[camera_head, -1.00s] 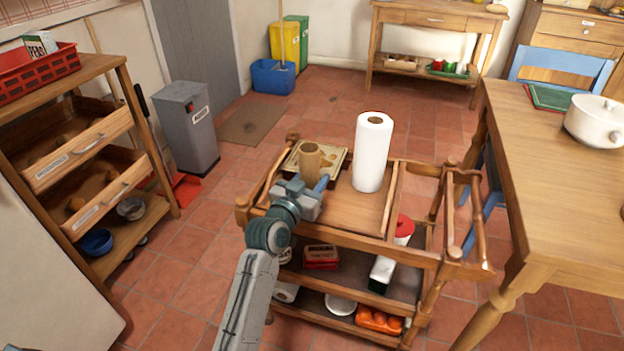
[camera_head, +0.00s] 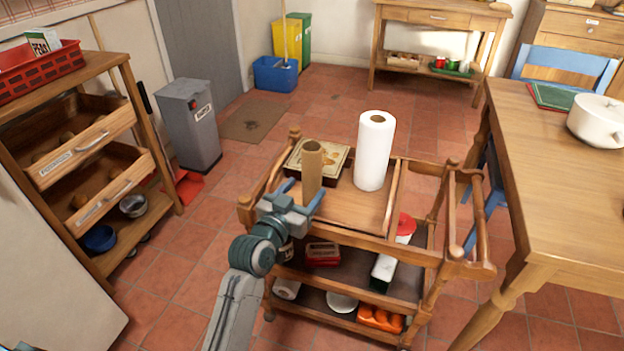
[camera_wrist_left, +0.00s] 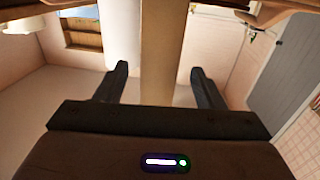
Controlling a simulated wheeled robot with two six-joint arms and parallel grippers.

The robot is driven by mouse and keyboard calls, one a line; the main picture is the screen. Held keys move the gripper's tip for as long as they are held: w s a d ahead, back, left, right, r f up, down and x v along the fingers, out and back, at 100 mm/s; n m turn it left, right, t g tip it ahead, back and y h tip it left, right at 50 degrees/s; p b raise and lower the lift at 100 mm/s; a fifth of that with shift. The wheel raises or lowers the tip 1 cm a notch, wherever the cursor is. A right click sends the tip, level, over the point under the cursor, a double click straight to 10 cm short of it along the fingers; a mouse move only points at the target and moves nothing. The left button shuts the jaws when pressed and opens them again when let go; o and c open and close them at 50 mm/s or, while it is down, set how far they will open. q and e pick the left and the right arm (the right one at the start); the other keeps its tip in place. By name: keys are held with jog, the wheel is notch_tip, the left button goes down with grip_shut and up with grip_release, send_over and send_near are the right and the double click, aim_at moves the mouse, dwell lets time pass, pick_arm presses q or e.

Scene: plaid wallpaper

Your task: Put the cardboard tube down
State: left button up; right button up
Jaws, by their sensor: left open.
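The brown cardboard tube (camera_head: 312,168) stands upright on the top tray of the wooden trolley (camera_head: 346,209), in front of a patterned box. My left gripper (camera_head: 303,191) is open around the tube's lower part, with one finger on each side. In the left wrist view the tube (camera_wrist_left: 162,50) rises between the two spread fingers, with a gap on both sides. The tube's base is hidden behind the gripper in the head view. My right gripper is not in view.
A white paper roll (camera_head: 374,151) stands right of the tube. The patterned box (camera_head: 338,160) lies close behind it. The trolley's raised rails edge the tray. A wooden table (camera_head: 570,170) is at the right. The tray's front right is bare.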

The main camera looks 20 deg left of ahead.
pick_arm(q)
jog(key=s+a+f+g, duration=0.1)
jog(key=s+f+g, duration=0.1)
jog(key=s+f, duration=0.3)
jog(key=s+a+f+n+g+y, duration=0.1)
jog(key=s+f+g, duration=0.2)
jog(key=s, duration=1.1)
jog(key=s+a+f+n+g, duration=0.1)
jog(key=s+f+g, duration=0.1)
jog(key=s+f, duration=0.6)
jog(key=shift+s+g+y, duration=0.3)
jog(key=shift+s, duration=0.8)
